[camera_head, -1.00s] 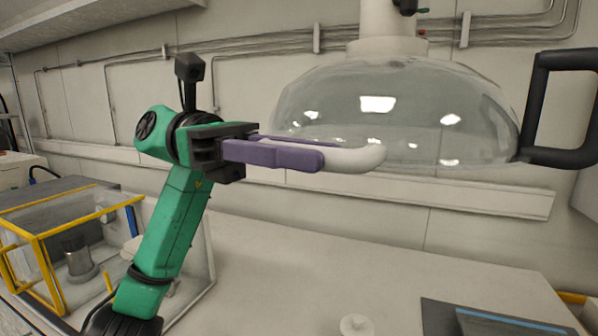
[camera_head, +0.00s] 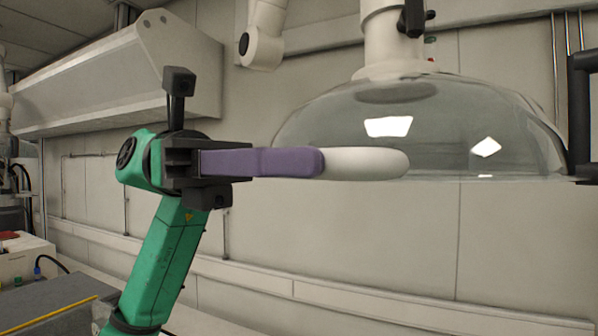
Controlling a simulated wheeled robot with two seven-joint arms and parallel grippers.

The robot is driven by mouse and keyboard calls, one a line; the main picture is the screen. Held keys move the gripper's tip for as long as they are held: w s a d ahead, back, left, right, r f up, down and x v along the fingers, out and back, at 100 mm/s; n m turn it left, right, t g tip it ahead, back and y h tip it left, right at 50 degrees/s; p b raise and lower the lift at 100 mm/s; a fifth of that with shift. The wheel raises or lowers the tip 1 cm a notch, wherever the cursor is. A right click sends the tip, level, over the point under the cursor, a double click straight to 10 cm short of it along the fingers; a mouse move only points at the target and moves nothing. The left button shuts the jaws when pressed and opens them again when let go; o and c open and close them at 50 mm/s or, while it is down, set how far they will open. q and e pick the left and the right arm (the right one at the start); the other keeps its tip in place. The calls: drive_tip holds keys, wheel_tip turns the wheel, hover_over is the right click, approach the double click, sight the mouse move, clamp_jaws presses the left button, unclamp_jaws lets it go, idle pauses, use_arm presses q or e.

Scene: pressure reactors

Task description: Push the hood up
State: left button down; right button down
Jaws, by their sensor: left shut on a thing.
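The hood (camera_head: 440,125) is a clear, glassy dome under a white vertical pipe (camera_head: 390,42), in the right half of the head view. A white handle (camera_head: 368,163) sticks out at its lower left rim. My left gripper (camera_head: 305,162), with purple fingers, is shut on this white handle from the left. The fingers hide the handle's left end. A black handle (camera_head: 578,115) stands at the hood's right side, cut by the picture's edge. My right gripper is not in view.
A pale wall-mounted duct or cabinet (camera_head: 130,75) runs along the upper left. A white jointed arm piece (camera_head: 262,35) hangs at top centre. A grey box top (camera_head: 45,305) with a yellow edge lies low at the left. The wall below the hood is clear.

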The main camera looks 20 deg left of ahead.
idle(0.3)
use_arm(q)
drive_tip(key=c, duration=0.7)
unclamp_jaws()
drive_tip(key=shift+a, duration=0.1)
drive_tip(key=shift+w+a, duration=0.15)
drive_tip(key=shift+a, duration=0.2)
drive_tip(key=b+v, duration=0.1)
drive_tip(key=v, duration=1.2)
drive_tip(key=shift+w+a, duration=0.1)
drive_tip(key=shift+a, duration=0.2)
